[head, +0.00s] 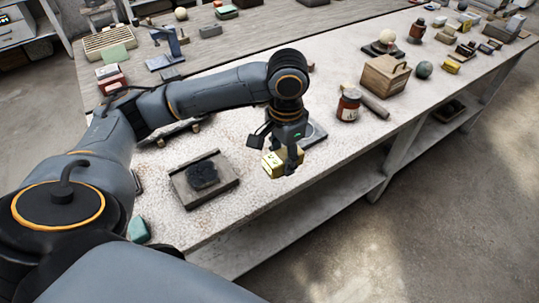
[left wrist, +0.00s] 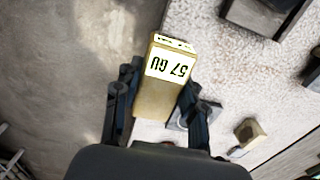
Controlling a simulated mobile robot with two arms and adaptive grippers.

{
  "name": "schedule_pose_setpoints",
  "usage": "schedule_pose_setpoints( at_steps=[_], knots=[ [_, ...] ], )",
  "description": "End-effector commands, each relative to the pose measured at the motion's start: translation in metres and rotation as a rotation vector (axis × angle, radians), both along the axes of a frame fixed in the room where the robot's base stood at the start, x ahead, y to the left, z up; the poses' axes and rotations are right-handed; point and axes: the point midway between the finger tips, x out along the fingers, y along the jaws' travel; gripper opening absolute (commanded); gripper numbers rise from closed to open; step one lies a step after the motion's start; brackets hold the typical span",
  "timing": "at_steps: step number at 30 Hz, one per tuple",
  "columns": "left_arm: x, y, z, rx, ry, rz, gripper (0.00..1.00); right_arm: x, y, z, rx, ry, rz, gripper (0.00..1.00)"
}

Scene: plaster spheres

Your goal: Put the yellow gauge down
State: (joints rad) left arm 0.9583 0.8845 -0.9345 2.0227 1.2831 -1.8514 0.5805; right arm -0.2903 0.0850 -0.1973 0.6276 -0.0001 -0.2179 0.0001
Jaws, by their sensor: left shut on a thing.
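The yellow gauge (head: 271,166) is a small block with a pale printed label. My left gripper (head: 284,161) is shut on it, near the front edge of the pale speckled bench (head: 225,215). In the left wrist view the gauge (left wrist: 158,97) sits between the two dark fingers of the gripper (left wrist: 161,80), and its label reads "57 GU" upside down. There, floor shows to its left and the bench top to its right. I cannot tell how far above the bench it hangs. My right gripper is not in view.
A dark tray with a black lump (head: 203,175) lies left of the gripper. A grey plate (head: 315,134) lies just behind it. A red-labelled jar (head: 348,105) and a wooden box (head: 385,77) stand to the right. Bare bench lies between tray and gripper.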

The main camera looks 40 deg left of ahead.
Motion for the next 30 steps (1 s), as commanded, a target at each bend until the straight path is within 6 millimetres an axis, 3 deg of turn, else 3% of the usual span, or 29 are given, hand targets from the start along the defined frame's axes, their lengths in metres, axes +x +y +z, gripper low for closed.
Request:
schedule_pose_setpoints(
  at_steps=[5,9,15,24,30],
  knots=[
    [0.029,0.033,-0.016,0.003,0.002,0.01,0.16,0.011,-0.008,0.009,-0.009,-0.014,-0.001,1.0],
    [0.053,0.059,-0.031,0.004,0.001,0.009,0.16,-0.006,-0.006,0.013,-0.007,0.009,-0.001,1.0],
    [0.073,0.079,-0.07,0.002,0.001,0.006,0.16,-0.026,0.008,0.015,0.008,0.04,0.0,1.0],
    [0.085,0.093,-0.095,0.002,0.001,0.004,0.16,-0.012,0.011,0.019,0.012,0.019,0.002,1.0],
    [0.085,0.092,-0.119,0.002,-0.001,0.001,0.16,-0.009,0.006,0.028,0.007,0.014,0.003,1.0]
  ],
)
